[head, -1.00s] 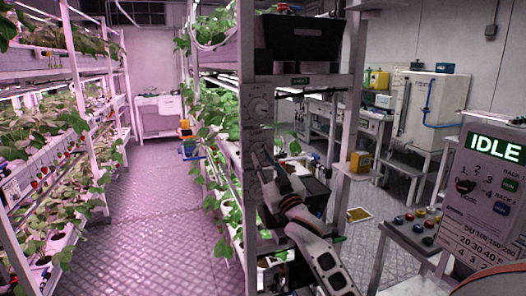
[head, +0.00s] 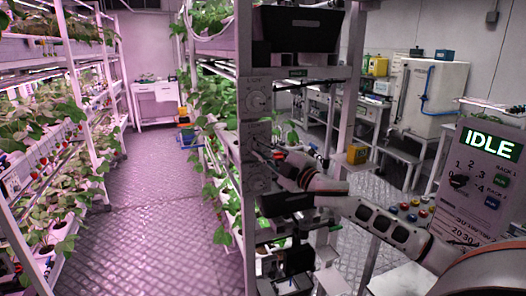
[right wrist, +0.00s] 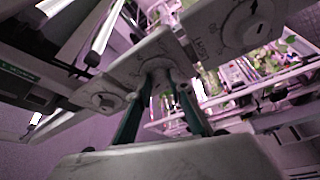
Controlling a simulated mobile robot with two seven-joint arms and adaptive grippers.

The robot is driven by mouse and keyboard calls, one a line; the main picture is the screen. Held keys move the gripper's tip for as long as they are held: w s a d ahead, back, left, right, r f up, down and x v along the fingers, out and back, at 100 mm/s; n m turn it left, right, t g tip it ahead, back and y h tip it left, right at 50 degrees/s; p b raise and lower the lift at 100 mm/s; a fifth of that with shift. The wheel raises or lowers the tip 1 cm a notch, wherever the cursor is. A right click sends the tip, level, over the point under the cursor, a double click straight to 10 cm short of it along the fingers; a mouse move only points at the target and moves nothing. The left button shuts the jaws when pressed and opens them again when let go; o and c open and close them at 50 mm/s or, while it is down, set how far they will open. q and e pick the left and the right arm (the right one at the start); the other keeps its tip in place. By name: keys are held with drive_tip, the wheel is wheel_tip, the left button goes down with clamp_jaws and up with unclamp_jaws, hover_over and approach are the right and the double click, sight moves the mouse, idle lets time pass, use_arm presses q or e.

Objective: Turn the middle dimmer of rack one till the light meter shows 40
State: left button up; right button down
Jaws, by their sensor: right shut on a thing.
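Three pale dimmer plates with round knobs are stacked on the end post of the rack. The top dimmer (head: 257,102) is bare in the head view, and the lower dimmer (head: 257,180) is partly behind my arm. My right gripper (head: 264,152) is at the middle dimmer (head: 254,134). In the right wrist view, my right gripper (right wrist: 160,88) has its two teal fingers shut on the middle knob (right wrist: 159,78), with a neighbouring dimmer on each side. The knob's pointer is hidden. I cannot make out a light meter reading. My left gripper is not in view.
A grey control panel (head: 479,180) at the right has a display reading IDLE, a knob and several coloured buttons. A black bin (head: 299,30) sits above the dimmers. Plants line the left rack (head: 100,150). The aisle floor (head: 155,225) is clear.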

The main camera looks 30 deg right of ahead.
drive_tip(key=n, duration=0.2)
drive_tip(key=n+g, duration=0.1)
drive_tip(key=n, duration=0.1)
drive_tip(key=n+g, duration=0.1)
drive_tip(key=n, duration=0.1)
drive_tip(key=shift+d+r, duration=0.1)
drive_tip(key=shift+r, duration=0.3)
drive_tip(key=n+g+h, duration=0.1)
drive_tip(key=n+g, duration=0.1)
drive_tip(key=n, duration=0.2)
drive_tip(key=shift+r+n, duration=0.1)
drive_tip(key=shift+n, duration=0.2)
drive_tip(key=shift+a, duration=0.2)
drive_tip(key=c, duration=1.8)
unclamp_jaws()
drive_tip(key=v, duration=1.2)
drive_tip(key=shift+a+r, duration=0.1)
drive_tip(key=shift+w, duration=0.1)
